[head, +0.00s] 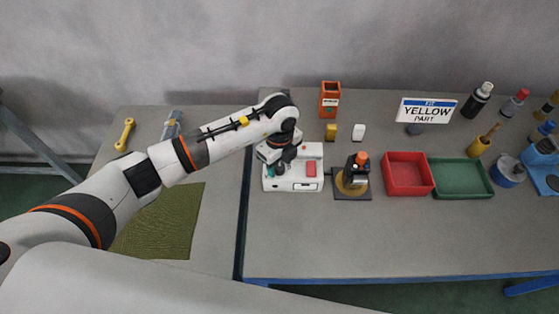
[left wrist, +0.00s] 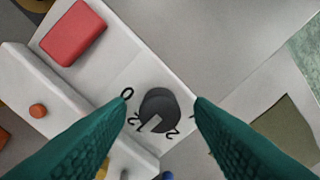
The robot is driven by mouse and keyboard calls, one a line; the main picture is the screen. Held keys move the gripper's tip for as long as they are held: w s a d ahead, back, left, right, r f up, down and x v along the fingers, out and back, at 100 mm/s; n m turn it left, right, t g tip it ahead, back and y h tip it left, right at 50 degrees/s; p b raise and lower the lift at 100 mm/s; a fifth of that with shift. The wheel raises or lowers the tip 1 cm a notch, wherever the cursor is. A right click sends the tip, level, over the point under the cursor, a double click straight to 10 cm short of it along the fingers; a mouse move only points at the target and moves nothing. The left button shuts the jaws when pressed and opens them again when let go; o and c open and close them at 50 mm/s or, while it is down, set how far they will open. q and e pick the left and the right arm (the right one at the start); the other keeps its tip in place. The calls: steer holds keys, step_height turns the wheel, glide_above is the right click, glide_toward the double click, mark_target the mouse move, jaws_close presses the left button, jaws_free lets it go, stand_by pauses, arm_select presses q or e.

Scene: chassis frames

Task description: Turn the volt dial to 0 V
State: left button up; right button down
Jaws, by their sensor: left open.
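The white device box (head: 307,185) stands on the table in the head view. In the left wrist view its dark grey volt dial (left wrist: 162,101) shows a pale pointer stripe aimed toward the lower left of the picture. A "0" mark (left wrist: 127,93) lies up and to the left of the dial, beside the left-hand fingertip. In the head view my left gripper (head: 275,166) covers the box's left part.
The box also carries a red block (left wrist: 73,32) and an orange button (left wrist: 38,110). To its right stand a black device on a brown base (head: 353,187), a red tray (head: 407,191) and a green tray (head: 460,193). The table front is clear.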

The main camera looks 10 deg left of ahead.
arm_select(q)
steer(key=c, duration=1)
arm_select(e)
steer(key=shift+s+a, duration=0.1)
steer(key=shift+s, duration=0.5)
steer(key=shift+f, duration=0.15)
